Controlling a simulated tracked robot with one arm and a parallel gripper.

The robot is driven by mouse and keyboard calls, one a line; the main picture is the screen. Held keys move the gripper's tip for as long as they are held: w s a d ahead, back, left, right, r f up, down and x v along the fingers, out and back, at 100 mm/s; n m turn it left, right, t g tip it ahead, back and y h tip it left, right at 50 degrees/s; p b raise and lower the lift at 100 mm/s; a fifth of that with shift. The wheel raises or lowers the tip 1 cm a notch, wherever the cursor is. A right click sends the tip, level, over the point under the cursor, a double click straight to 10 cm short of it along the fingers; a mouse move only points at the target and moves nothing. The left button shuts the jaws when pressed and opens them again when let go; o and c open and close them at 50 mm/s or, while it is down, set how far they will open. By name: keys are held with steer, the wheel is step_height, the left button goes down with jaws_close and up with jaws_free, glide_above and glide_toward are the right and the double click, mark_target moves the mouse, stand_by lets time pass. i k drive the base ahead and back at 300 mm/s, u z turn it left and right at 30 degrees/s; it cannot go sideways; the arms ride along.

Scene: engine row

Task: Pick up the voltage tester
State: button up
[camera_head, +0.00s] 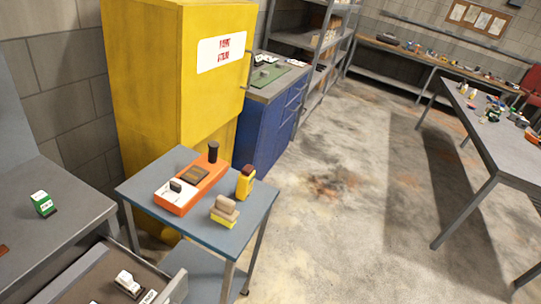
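A small blue-grey cart (150,187) stands in front of the yellow cabinet. On its top stands a small upright yellow item with a dark top (245,183), which looks most like the voltage tester, but I cannot be sure. It stands to the right of an orange tray-like piece (205,185), which bears a white block (175,191) and a dark upright cylinder (213,152). A yellow item with a tan upper part (224,211) is at the cart's front. My gripper does not show.
A yellow cabinet (150,70) and a blue drawer unit (262,125) stand behind the cart. At left are a grey bench with a green box (42,203) and an open drawer (165,290). A grey table (500,165) stands at right. The concrete floor (340,220) between is clear.

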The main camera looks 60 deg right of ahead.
mark_target(245, 181)
steer(key=z, duration=1.35)
